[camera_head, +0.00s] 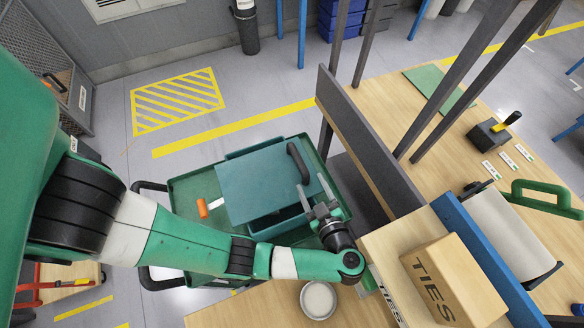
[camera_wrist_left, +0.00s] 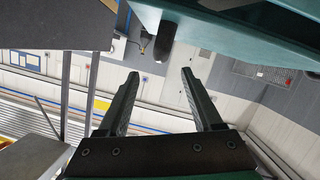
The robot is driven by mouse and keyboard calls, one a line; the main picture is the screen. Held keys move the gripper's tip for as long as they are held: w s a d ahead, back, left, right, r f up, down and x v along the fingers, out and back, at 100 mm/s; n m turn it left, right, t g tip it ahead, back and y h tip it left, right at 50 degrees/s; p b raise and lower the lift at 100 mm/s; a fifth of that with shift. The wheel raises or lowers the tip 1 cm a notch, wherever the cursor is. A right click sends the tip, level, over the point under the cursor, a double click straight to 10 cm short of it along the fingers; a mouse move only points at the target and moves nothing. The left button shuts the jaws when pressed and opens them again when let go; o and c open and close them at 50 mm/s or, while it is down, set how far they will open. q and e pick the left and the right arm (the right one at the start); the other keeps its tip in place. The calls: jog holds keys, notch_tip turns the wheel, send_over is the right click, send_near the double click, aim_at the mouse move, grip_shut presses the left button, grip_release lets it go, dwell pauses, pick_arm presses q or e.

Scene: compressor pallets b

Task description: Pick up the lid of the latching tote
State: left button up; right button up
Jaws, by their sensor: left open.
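The latching tote's teal lid (camera_head: 250,187) sits tilted over the teal tote (camera_head: 275,228) on a green cart. A dark bar handle (camera_head: 296,160) stands at the lid's right side. My left gripper (camera_head: 313,190) is open and empty at the lid's right edge, near the handle's lower end. In the left wrist view, the open left gripper (camera_wrist_left: 160,74) has a dark rounded handle end (camera_wrist_left: 160,40) ahead, between its fingertips, and a teal panel (camera_wrist_left: 245,25) overhead. I cannot tell whether the fingers touch the lid. My right gripper is not in view.
The green cart (camera_head: 185,195) carries an orange-handled tool (camera_head: 203,208). A wooden bench with a grey upright panel (camera_head: 360,145) stands close on the right. A TIES box (camera_head: 450,280) and a white round dish (camera_head: 318,299) are near my arm. Floor behind the cart is clear.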

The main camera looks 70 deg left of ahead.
aim_at(298, 157)
pick_arm(q)
jog(key=x, duration=0.3)
jog(key=s+x, duration=0.1)
jog(key=x, duration=0.1)
jog(key=shift+a+f, duration=0.1)
jog(key=shift+a, duration=0.2)
jog(key=shift+w+r+b+x, duration=0.1)
jog(key=shift+b+x, duration=0.25)
jog(key=shift+x, duration=1.15)
jog(key=shift+w+r+b+x, duration=0.15)
jog(key=shift+b+x, duration=0.15)
jog(key=shift+x, duration=1.25)
grip_shut()
